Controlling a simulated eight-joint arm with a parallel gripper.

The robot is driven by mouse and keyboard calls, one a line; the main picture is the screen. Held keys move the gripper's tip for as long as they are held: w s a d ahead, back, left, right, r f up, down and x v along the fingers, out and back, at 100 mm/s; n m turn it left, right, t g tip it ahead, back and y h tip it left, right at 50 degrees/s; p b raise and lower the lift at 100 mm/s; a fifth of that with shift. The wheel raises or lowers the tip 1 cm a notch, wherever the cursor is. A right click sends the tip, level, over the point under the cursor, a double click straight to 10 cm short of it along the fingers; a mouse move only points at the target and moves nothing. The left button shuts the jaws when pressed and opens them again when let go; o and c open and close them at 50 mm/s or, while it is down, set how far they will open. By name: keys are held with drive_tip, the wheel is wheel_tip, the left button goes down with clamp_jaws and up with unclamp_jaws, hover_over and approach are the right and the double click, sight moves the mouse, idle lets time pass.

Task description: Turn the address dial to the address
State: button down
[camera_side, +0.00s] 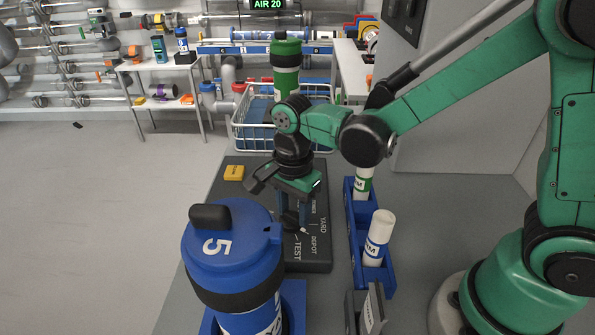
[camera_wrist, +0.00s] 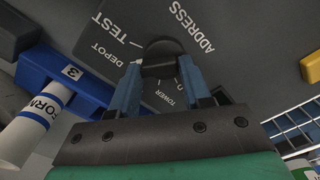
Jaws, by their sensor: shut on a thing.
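The address dial (camera_wrist: 163,57) is a dark round knob on a dark grey panel, seen in the wrist view. My gripper (camera_wrist: 162,76) has its two blue fingers on either side of the knob, shut on it. In the side view my gripper (camera_side: 290,216) points down at the panel (camera_side: 318,262), and the fingers largely hide the dial. The panel carries the white words ADDRESS, TEST, DEPOT and TOWER in the wrist view; YARD also shows in the side view.
A blue canister marked 5 (camera_side: 232,250) stands in front, close to the gripper. A blue rack with white tubes (camera_side: 378,240) lies right of the panel. Behind are a green canister (camera_side: 286,60) and a wire basket (camera_side: 250,132).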

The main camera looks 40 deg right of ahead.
sight(294, 214)
idle(0.3)
drive_tip(key=shift+c, duration=2)
unclamp_jaws()
drive_tip(key=shift+r, duration=2.8)
drive_tip(key=shift+s+d+r+n+t, duration=0.2)
drive_tip(key=shift+d+r+n+t, duration=0.15)
drive_tip(key=shift+n, duration=0.15)
drive_tip(key=s+d+r+n+t, duration=0.2)
drive_tip(key=s+d+n+t, duration=0.2)
drive_tip(key=n, duration=1.1)
drive_tip(key=shift+d+r+t, duration=0.35)
drive_tip(key=shift+d+t, duration=0.9)
